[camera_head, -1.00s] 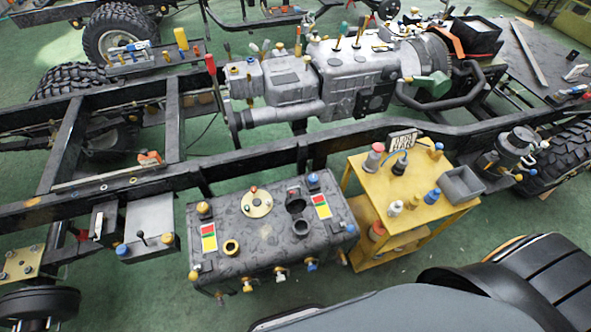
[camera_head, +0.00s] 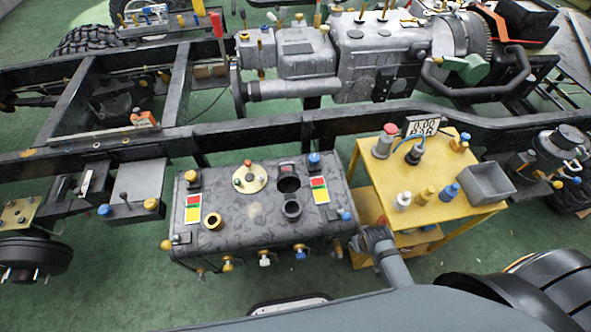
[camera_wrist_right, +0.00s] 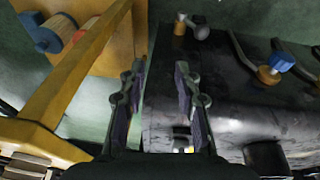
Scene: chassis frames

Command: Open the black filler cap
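The black tank (camera_head: 245,220) stands on the floor in front of the chassis. Its black filler cap area shows as a dark round piece (camera_head: 289,184) and a raised black ring (camera_head: 292,208) just in front; I cannot tell whether the cap is open. My right gripper (camera_head: 372,238) is between the tank's right end and the yellow cart, apart from the filler. In the right wrist view my right gripper (camera_wrist_right: 158,82) has its fingers apart with nothing between them, and the tank (camera_wrist_right: 235,105) lies to the right. My left gripper is not in view.
The yellow cart (camera_head: 378,180) holds several bottles and a grey bin (camera_head: 486,183). Several valves stick out of the tank's front. The chassis rail (camera_head: 250,132) runs behind.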

